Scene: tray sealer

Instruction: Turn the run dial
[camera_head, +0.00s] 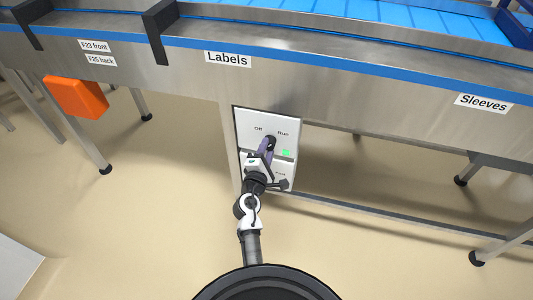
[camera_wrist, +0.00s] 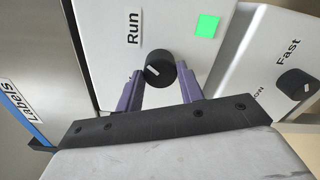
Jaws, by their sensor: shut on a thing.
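The run dial is a round black knob with a white pointer mark on a white control panel. It shows in the wrist view (camera_wrist: 160,68) and, partly covered by my gripper, in the head view (camera_head: 270,141). The panel carries "Off" and "Run" labels. In the wrist view the word "Run" (camera_wrist: 133,28) is above and left of the dial. My gripper (camera_wrist: 160,76) has two purple fingers, one on each side of the dial, and is shut on it. In the head view the gripper (camera_head: 266,146) reaches up to the panel.
A green square (camera_wrist: 206,26) sits beside the dial. A second black dial (camera_wrist: 296,83) near "Fast" is on a lower panel. A steel conveyor frame with a "Labels" sign (camera_head: 228,59) runs above. An orange box (camera_head: 77,97) hangs at left. The floor (camera_head: 150,220) around is clear.

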